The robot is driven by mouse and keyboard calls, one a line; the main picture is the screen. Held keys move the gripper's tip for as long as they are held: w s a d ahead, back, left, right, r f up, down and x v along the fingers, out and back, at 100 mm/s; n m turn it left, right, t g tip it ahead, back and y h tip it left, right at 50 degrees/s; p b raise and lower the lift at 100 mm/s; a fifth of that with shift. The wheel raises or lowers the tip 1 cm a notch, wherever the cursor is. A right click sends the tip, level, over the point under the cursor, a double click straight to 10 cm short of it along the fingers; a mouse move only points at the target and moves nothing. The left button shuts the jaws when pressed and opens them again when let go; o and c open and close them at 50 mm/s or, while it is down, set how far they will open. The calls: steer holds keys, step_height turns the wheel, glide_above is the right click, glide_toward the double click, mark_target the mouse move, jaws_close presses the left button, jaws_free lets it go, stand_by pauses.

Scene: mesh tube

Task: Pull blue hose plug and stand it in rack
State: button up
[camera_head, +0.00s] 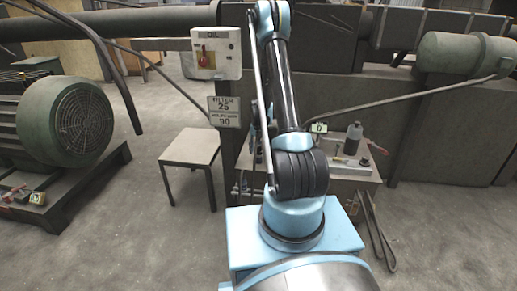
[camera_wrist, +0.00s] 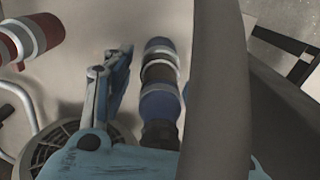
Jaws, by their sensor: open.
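The blue hose plug (camera_wrist: 162,75), a cylinder with blue, pale and dark bands, shows in the wrist view, with a dark lower end. My gripper (camera_wrist: 150,62) is open; its left finger stands beside the plug with a gap between them. The other finger is not clearly visible; a broad grey-brown bar (camera_wrist: 214,90) hides the area right of the plug. A red banded plug or fitting (camera_wrist: 30,40) is at the wrist view's upper left. In the head view my arm hides my gripper and the blue plug. I cannot make out the rack.
In the head view a grey bottle (camera_head: 353,138) and small items stand on a bench right of my arm. A small table (camera_head: 191,148), an OIL control box (camera_head: 216,54) and a green motor (camera_head: 65,122) are to the left. Open floor lies between motor and table.

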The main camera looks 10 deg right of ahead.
jaws_close()
steer(key=shift+r, duration=0.1)
steer(key=shift+r, duration=2.9)
